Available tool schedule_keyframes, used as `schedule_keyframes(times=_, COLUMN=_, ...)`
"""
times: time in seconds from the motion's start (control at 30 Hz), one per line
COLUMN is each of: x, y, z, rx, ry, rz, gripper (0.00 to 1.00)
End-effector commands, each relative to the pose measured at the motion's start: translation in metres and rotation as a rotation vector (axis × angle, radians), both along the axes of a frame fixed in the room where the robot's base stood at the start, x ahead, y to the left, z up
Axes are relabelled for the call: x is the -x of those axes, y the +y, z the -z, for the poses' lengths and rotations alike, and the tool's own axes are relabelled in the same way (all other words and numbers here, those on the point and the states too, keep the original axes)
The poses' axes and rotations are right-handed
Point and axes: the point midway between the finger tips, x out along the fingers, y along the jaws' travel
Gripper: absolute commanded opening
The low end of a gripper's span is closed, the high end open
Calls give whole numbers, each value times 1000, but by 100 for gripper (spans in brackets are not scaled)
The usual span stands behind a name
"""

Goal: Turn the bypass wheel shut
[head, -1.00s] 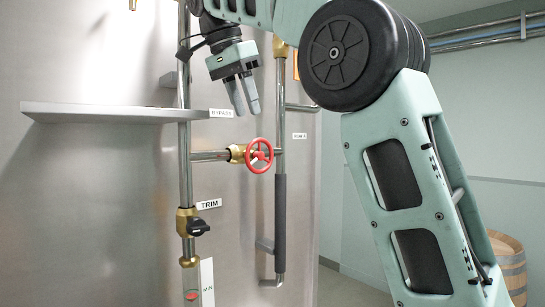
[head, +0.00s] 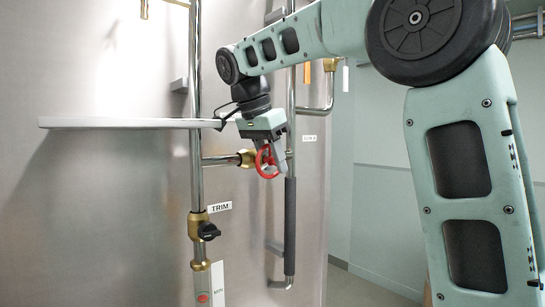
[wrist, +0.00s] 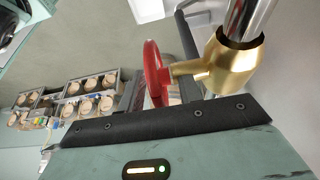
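The red bypass wheel (head: 265,161) sits on a brass valve (head: 246,158) on the horizontal pipe off the vertical steel pipe. My gripper (head: 276,168) points down over the wheel and partly covers it in the head view. In the wrist view the red wheel (wrist: 152,74) stands edge-on between my two dark fingers, with its stem running to the brass valve body (wrist: 232,64). The fingers stand apart, with room showing beside the rim. The BYPASS label seen earlier is hidden now.
A metal shelf (head: 120,123) juts out left of my gripper, close to it. A black-handled trim valve (head: 208,231) with a TRIM label (head: 220,208) is below. A dark-sleeved vertical pipe (head: 290,225) stands just right of the wheel.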

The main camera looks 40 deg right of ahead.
Motion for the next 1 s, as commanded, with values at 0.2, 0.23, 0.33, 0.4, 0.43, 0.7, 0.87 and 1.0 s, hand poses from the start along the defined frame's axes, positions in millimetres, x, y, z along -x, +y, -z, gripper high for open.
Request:
schedule_keyframes(times=0.2, x=0, y=-1, z=2, rx=0, ry=-1, rz=0, gripper=35)
schedule_keyframes(times=0.23, x=0, y=-1, z=2, rx=0, ry=-1, rz=0, gripper=35)
schedule_keyframes(times=0.33, x=0, y=-1, z=2, rx=0, ry=-1, rz=1, gripper=26)
schedule_keyframes(times=0.4, x=0, y=-1, z=2, rx=0, ry=0, rz=1, gripper=7)
schedule_keyframes(times=0.43, x=0, y=-1, z=2, rx=0, ry=0, rz=0, gripper=0)
schedule_keyframes(times=0.7, x=0, y=-1, z=2, rx=-10, ry=0, rz=1, gripper=0)
schedule_keyframes(times=0.87, x=0, y=-2, z=1, rx=-59, ry=1, rz=4, gripper=0)
schedule_keyframes(times=1.0, x=0, y=-3, z=1, rx=-139, ry=4, rz=5, gripper=0)
